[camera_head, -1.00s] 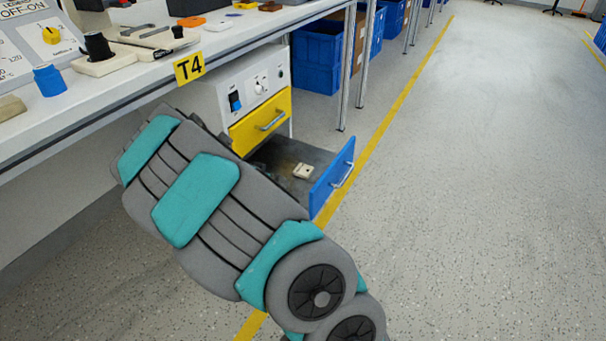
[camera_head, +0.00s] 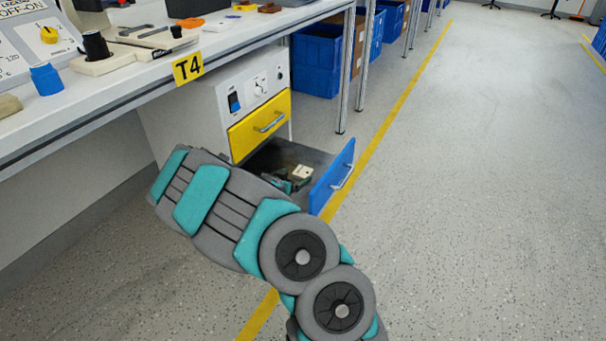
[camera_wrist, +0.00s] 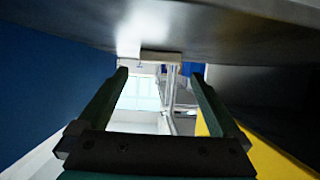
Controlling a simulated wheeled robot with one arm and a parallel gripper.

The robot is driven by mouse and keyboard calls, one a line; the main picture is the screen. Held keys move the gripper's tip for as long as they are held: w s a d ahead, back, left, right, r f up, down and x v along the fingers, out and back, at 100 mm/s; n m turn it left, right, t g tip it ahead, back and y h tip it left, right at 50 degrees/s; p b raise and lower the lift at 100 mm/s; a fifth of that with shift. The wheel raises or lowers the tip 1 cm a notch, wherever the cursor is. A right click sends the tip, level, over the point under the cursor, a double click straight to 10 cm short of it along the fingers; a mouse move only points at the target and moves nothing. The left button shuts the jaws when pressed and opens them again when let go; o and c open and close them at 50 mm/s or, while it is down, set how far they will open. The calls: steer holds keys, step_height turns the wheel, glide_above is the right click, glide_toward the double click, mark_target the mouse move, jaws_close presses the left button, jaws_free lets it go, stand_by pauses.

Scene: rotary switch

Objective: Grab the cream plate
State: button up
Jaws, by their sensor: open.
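The cream plate (camera_head: 302,172) is a small pale piece in the open lower blue-fronted drawer (camera_head: 332,182). In the wrist view the cream plate (camera_wrist: 160,56) appears edge-on against the drawer's grey floor, at or just beyond the fingertips and in the gap between them. My gripper (camera_head: 290,182) is inside the drawer, close beside the plate and partly hidden by my arm. In the wrist view my gripper (camera_wrist: 159,74) has its two dark green fingers spread apart. I cannot tell whether either finger touches the plate.
The closed yellow drawer (camera_head: 260,124) sits just above the open one. The white workbench (camera_head: 225,43) with its T4 sign overhangs at upper left and carries several parts. Blue bins (camera_head: 317,57) stand behind. The floor to the right is clear.

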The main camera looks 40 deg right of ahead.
mark_target(302, 172)
steer(key=shift+x, duration=2)
steer(key=shift+f, duration=0.2)
steer(key=shift+c, duration=0.2)
steer(key=c, duration=1.3)
steer(key=shift+r, duration=0.1)
